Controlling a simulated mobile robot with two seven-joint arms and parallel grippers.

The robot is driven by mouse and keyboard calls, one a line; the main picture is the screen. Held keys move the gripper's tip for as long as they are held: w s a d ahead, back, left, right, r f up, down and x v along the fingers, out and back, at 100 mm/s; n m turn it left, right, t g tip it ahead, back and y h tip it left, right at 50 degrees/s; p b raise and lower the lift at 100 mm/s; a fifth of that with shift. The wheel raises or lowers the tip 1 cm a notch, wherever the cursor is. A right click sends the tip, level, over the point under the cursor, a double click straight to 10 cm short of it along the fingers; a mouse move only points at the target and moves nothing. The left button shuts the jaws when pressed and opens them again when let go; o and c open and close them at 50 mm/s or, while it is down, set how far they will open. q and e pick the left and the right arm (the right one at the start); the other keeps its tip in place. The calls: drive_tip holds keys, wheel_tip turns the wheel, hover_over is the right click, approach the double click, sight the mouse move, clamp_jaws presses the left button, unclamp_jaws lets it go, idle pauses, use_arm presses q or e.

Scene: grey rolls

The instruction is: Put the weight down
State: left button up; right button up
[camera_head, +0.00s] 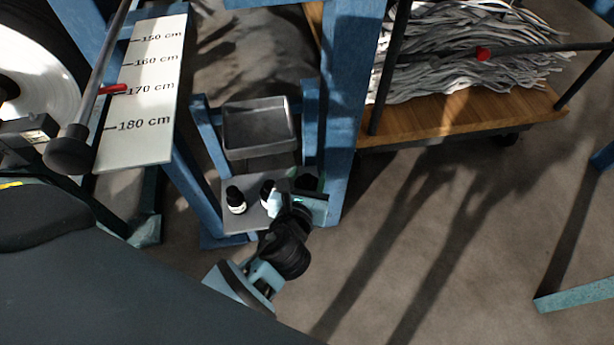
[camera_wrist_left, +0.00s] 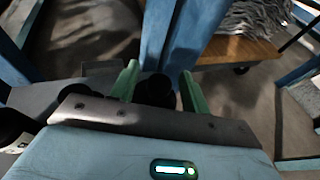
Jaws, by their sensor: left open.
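Small black weights with pale labels stand on a grey plate (camera_head: 240,217) low in a blue frame. One weight (camera_head: 236,199) is at the left, and another (camera_head: 267,188) is in the middle, partly hidden by my gripper. A third dark weight (camera_head: 308,182) is at the right, behind the gripper. My left gripper (camera_head: 303,192) is open at this right weight. In the left wrist view the green fingers (camera_wrist_left: 159,88) stand on either side of a dark weight (camera_wrist_left: 154,91). I cannot tell whether its base touches the plate. My right gripper is not in view.
An empty grey tray (camera_head: 259,130) sits just behind the plate. A blue post (camera_head: 346,110) rises close to the gripper's right. A height scale board (camera_head: 145,90) stands left. A wooden cart (camera_head: 465,118) with grey strips is at the back right.

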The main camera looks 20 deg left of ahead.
use_arm(q)
drive_tip(key=shift+r, duration=0.15)
drive_tip(key=p+v, duration=0.3)
drive_tip(key=v, duration=0.9)
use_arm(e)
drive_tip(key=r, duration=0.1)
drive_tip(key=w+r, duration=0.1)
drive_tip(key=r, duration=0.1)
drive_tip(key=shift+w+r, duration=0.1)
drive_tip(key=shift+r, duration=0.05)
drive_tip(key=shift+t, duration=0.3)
